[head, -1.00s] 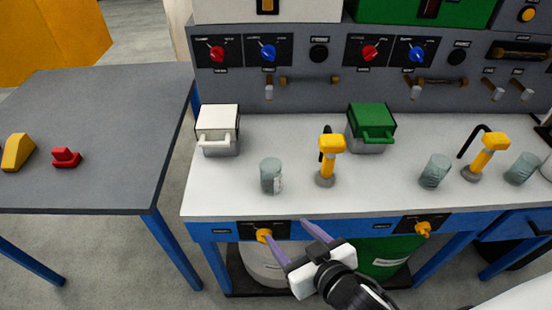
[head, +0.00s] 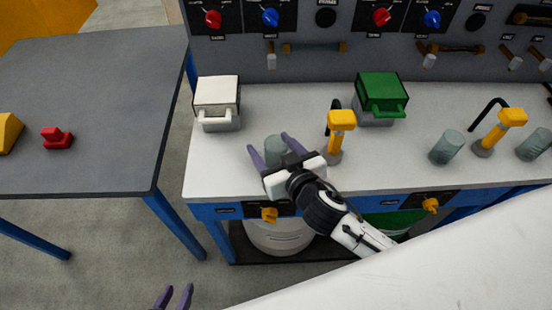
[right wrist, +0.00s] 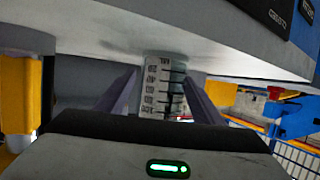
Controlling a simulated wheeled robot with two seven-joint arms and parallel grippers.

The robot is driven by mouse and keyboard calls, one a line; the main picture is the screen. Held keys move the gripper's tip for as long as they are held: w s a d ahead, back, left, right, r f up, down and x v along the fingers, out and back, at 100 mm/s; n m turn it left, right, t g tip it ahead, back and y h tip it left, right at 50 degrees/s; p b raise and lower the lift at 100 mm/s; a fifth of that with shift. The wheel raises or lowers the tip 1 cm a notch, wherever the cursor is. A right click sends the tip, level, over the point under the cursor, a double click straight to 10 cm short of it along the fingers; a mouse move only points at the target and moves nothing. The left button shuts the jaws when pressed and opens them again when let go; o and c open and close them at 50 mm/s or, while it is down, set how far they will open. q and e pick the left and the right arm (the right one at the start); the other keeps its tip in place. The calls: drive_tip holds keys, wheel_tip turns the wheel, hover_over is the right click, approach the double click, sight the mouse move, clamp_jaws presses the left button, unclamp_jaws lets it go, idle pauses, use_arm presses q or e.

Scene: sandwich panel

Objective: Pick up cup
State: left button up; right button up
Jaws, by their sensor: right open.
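A grey-green translucent cup (head: 275,146) stands on the white bench near its front left. My right gripper (head: 272,144) reaches it from the front, open, with one purple finger on each side of the cup. The lower part of the cup is hidden by the gripper. In the right wrist view the cup (right wrist: 160,86), with dark printed markings, shows between the two fingers (right wrist: 160,95). Contact cannot be told. My left gripper (head: 176,296) shows only its purple fingertips at the bottom edge, apart and empty.
Two more cups (head: 446,147) (head: 534,145) stand to the right. A yellow-topped tap (head: 341,121) stands close to the right of the gripper. A white-lidded box (head: 217,92) and a green-lidded box (head: 382,90) stand behind. A grey table (head: 95,95) is at left.

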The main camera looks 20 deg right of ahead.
drive_tip(key=shift+w+a+f, duration=0.1)
drive_tip(key=shift+w, duration=0.45)
drive_tip(key=c, duration=1.1)
drive_tip(key=shift+c, duration=0.2)
